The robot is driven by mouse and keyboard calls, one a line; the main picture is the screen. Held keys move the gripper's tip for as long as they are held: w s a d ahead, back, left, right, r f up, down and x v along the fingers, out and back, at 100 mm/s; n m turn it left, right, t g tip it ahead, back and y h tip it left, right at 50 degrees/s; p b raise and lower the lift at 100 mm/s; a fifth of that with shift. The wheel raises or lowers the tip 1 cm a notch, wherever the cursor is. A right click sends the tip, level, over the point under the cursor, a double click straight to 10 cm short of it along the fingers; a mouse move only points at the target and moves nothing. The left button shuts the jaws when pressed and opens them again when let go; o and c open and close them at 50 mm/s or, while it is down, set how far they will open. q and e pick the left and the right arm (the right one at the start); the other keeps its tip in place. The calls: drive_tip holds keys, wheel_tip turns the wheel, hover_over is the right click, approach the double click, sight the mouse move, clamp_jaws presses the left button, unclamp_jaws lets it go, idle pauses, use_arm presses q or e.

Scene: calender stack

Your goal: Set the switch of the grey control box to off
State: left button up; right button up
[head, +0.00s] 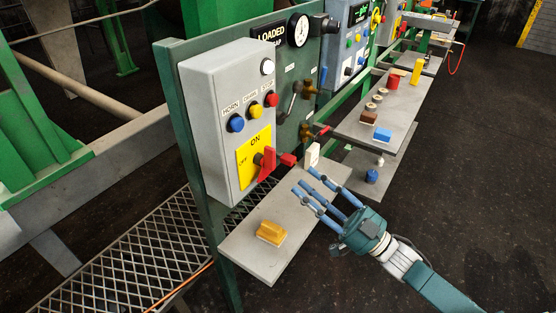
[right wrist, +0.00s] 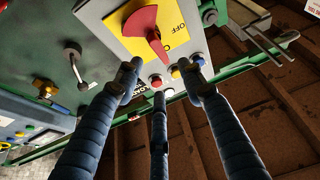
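The grey control box (head: 215,120) is mounted on a green panel at the left centre of the head view. Its red switch (head: 267,163) sits on a yellow plate (head: 247,166), with ON at the top and OFF at the left. In the right wrist view the red switch (right wrist: 146,28) appears beyond the fingers, its narrow end towards the box's buttons. My right gripper (head: 311,184) is open and empty, in front of the box and right of the switch, apart from it. Its spread fingers (right wrist: 160,78) also show in the wrist view. My left gripper is not in view.
Blue, yellow, red and white buttons are on the box above the switch. A grey shelf (head: 262,262) below holds a yellow block (head: 271,232) and a white piece (head: 312,154). More shelves and a second control box (head: 345,60) stand farther back. The floor at right is clear.

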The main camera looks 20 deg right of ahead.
sight(270, 163)
drive_tip(key=p+x, duration=0.2)
drive_tip(key=x, duration=0.7)
drive_tip(key=shift+w+p, duration=0.25)
drive_tip(key=shift+p, duration=0.05)
drive_tip(key=shift+c, duration=0.2)
drive_tip(key=shift+a, duration=0.1)
clamp_jaws()
